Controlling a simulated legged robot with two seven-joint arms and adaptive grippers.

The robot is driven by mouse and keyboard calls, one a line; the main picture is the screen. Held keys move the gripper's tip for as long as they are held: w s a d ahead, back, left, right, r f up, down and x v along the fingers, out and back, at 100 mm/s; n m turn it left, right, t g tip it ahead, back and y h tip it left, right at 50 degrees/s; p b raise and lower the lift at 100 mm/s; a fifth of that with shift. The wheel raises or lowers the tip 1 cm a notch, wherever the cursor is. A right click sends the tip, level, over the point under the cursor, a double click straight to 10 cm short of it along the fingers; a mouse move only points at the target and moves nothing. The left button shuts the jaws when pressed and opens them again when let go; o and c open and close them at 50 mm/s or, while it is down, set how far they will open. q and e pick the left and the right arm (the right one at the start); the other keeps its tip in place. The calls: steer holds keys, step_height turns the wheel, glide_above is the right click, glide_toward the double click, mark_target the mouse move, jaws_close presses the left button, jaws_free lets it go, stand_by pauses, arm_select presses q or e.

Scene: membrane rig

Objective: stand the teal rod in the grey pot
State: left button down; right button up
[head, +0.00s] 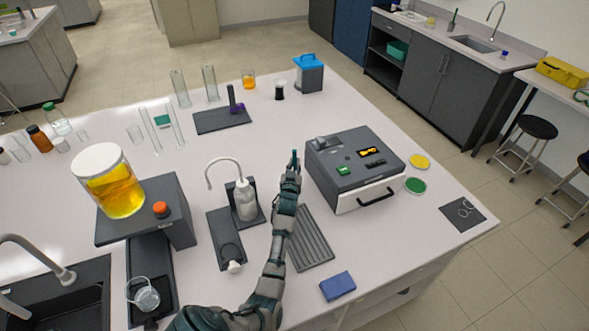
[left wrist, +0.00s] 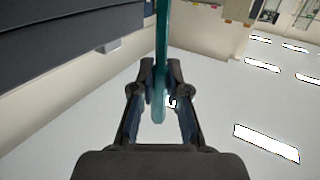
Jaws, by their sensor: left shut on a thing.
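My left gripper (head: 291,172) is shut on the teal rod (head: 295,160), over the bench just left of the grey drawer instrument. In the left wrist view the rod (left wrist: 162,45) runs up out of the picture from between the fingertips of the left gripper (left wrist: 160,80), with its rounded near end showing between the fingers. In the head view the rod is small and looks roughly upright. I cannot make out a grey pot for certain in either view. My right gripper is not in view.
The grey instrument (head: 350,160) with a drawer stands close right of the gripper. A white wash bottle (head: 245,200) stands to its left, a ribbed dark tray (head: 312,248) lies nearer me, and a blue-lidded grey box (head: 310,80) stands at the back.

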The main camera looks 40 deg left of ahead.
arm_select(q)
steer(key=shift+f, duration=0.65)
steer(key=shift+d, duration=0.85)
steer(key=c, duration=1.3)
jaws_free()
steer(key=shift+o, duration=0.6)
steer(key=shift+a, duration=0.2)
steer(key=v, duration=1.1)
steer(key=shift+s, duration=0.4)
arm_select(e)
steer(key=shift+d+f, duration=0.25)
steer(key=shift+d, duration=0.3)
